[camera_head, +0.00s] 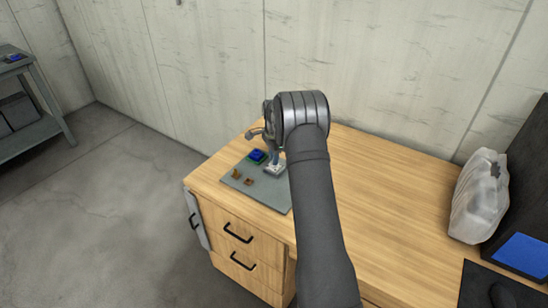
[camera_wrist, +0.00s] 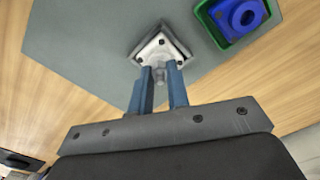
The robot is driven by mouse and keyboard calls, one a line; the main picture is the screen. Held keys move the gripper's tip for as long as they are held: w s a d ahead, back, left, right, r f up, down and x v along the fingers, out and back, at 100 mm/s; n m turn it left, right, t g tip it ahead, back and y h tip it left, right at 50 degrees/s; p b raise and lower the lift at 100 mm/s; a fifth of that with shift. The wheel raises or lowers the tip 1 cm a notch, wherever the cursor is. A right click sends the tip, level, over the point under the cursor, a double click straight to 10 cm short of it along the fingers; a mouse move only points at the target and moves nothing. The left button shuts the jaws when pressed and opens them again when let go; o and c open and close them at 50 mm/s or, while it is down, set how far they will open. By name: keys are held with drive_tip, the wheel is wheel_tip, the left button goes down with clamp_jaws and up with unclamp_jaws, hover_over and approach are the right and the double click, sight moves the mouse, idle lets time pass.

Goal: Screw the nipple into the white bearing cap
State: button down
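The white bearing cap (camera_wrist: 150,50), a diamond-shaped flange with bolt holes, lies on the grey mat. It also shows in the head view (camera_head: 272,170), low beside my arm. My gripper (camera_wrist: 160,68) points at the cap, with its two blue fingers on either side of a small grey nipple (camera_wrist: 160,76). In the head view my gripper (camera_head: 275,156) is largely hidden by my wrist.
A blue bearing part (camera_wrist: 241,15) sits in a green holder (camera_wrist: 222,36) right of the cap. Two small brownish pieces (camera_head: 237,174) (camera_head: 249,181) lie on the grey mat (camera_head: 268,196) near its left edge. The wooden bench top (camera_head: 385,180) is clear to the right, up to a plastic bag (camera_head: 478,198).

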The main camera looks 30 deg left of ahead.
drive_tip(key=m, duration=0.5)
drive_tip(key=shift+m, duration=0.4)
drive_tip(key=m, duration=0.6)
drive_tip(key=c, duration=1.5)
unclamp_jaws()
drive_tip(key=n, duration=1.1)
drive_tip(key=shift+n, duration=0.4)
